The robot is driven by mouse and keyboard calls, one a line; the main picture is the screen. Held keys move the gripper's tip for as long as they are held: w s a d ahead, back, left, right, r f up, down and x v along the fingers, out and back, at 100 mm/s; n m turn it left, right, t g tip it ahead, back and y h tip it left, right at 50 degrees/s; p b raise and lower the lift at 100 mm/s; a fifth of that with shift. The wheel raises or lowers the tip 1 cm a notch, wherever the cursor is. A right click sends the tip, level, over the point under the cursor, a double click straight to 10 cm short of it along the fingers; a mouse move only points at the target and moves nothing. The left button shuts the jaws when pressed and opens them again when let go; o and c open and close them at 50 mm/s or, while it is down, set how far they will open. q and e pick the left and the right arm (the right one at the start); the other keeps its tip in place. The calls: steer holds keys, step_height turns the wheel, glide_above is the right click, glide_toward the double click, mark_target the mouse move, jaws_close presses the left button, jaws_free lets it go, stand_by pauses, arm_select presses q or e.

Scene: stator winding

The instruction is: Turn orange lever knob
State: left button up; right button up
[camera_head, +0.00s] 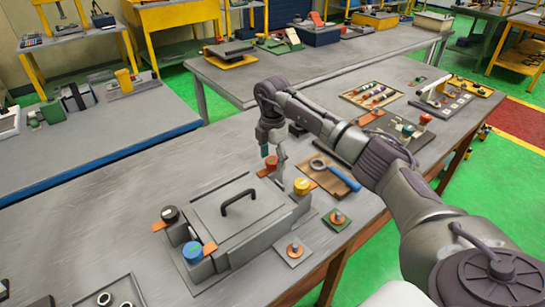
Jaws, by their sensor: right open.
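A grey metal box with a lid (215,205) and a black handle (238,202) sits on the workbench. An orange-red knob (271,162) is at its far right corner, by an orange lever (265,172). My left gripper is not in view.
A wooden board (332,179) with a blue-handled tool (340,176) lies right of the box. Small plates with orange knobs (293,250) lie in front. A parts tray (372,95) and a white-bar fixture (435,90) stand farther right.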

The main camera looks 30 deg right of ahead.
steer(key=c, duration=1.1)
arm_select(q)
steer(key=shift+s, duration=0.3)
